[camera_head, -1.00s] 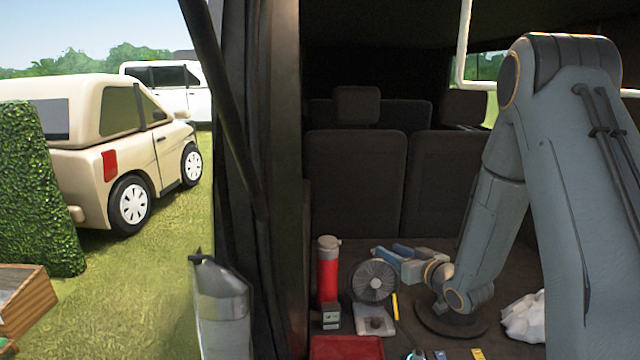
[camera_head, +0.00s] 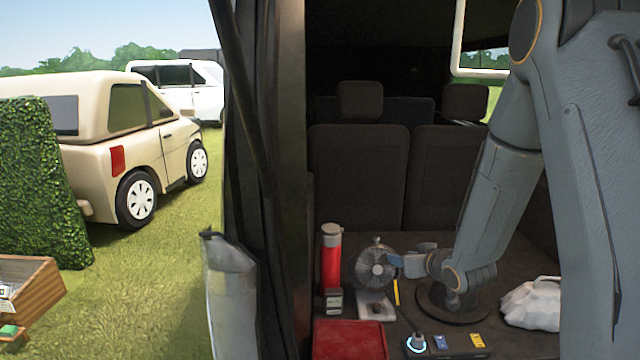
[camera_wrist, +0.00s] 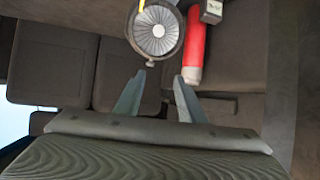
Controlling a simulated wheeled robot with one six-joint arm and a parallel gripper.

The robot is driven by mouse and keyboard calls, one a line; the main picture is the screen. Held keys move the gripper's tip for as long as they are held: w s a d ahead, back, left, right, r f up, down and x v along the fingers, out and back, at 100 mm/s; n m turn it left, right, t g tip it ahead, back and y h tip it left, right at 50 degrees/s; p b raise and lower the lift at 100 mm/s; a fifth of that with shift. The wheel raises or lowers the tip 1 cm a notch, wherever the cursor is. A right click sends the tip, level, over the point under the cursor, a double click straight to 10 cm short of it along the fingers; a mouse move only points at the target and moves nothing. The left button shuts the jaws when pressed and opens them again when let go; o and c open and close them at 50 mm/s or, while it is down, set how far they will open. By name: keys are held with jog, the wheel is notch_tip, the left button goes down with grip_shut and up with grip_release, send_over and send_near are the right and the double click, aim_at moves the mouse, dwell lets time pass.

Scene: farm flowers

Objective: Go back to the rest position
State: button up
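My gripper (camera_wrist: 158,76) is open and empty in the wrist view, its two fingers apart with seat backs and floor behind them. In the head view my gripper (camera_head: 396,263) is low over the dark vehicle floor, just right of a grey fan (camera_head: 376,266). The fan also shows in the wrist view (camera_wrist: 156,30), beyond the fingertips. I cannot tell whether a finger touches it. My arm reaches in from the right side of the head view. No marker of the rest position shows.
A white bag (camera_head: 532,304) is at right. The vehicle's door frame (camera_head: 268,180) borders the left. Outside are a wooden crate (camera_head: 36,292) and a hedge (camera_head: 38,185).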

jog(key=s+a+f+m+g+h+b, duration=0.1)
jog(key=s+f+g+b, duration=0.1)
jog(key=s, duration=0.7)
jog(key=s+a+f+g+h+b, duration=0.1)
jog(key=s+g+b, duration=0.2)
jog(key=s, duration=0.7)
jog(key=s+a+f+m+g+h+b, duration=0.1)
jog(key=s+f+g+b, duration=0.1)
jog(key=s+g, duration=0.3)
jog(key=s, duration=0.4)
jog(key=shift+s+a+f+m+g, duration=0.15)
jog(key=shift+f+m+g, duration=0.15)
jog(key=shift+g, duration=0.1)
